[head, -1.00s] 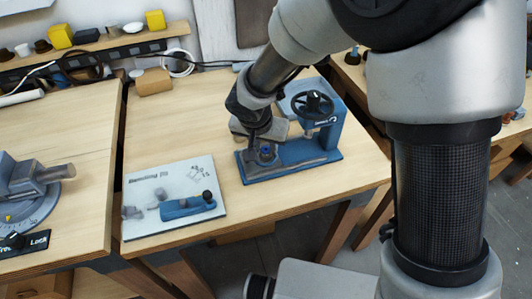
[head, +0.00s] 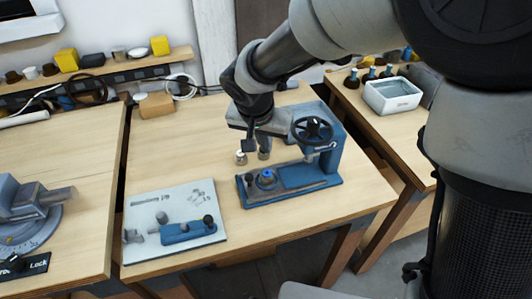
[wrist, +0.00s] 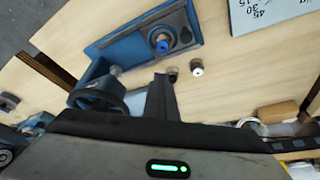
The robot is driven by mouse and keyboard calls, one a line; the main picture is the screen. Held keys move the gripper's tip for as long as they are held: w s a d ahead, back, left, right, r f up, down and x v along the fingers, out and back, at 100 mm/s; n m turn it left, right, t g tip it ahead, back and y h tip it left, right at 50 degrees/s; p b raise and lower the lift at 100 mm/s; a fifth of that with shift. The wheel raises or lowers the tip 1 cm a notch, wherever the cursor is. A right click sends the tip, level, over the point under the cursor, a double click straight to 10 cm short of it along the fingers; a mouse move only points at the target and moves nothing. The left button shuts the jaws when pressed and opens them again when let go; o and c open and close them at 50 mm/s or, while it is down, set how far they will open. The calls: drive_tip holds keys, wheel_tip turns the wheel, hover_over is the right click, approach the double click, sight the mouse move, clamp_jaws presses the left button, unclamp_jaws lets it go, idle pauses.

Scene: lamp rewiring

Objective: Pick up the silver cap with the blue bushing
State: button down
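A blue bushing (head: 267,174) sits in a dark grey round piece on the base of the blue press (head: 305,180); the wrist view also shows the blue bushing (wrist: 163,43). Two small metal caps stand on the table behind the press base: a silver one (head: 240,157) and a darker one (head: 264,153). In the wrist view these are a pale-topped cap (wrist: 196,68) and a brownish cap (wrist: 172,74). My gripper (head: 249,146) points down above the table near these caps. Only one dark finger shape (wrist: 160,90) shows clearly, so its opening is unclear.
The press handwheel (head: 312,130) stands close to my gripper's right. An instruction board (head: 175,237) lies at the table's front left. A cardboard box (head: 155,104) is at the back left. A white-rimmed tray (head: 393,95) stands on the right table. The table's left middle is clear.

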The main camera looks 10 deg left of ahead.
drive_tip(key=shift+r, duration=0.15)
drive_tip(key=c, duration=0.5)
unclamp_jaws()
drive_tip(key=shift+r, duration=0.1)
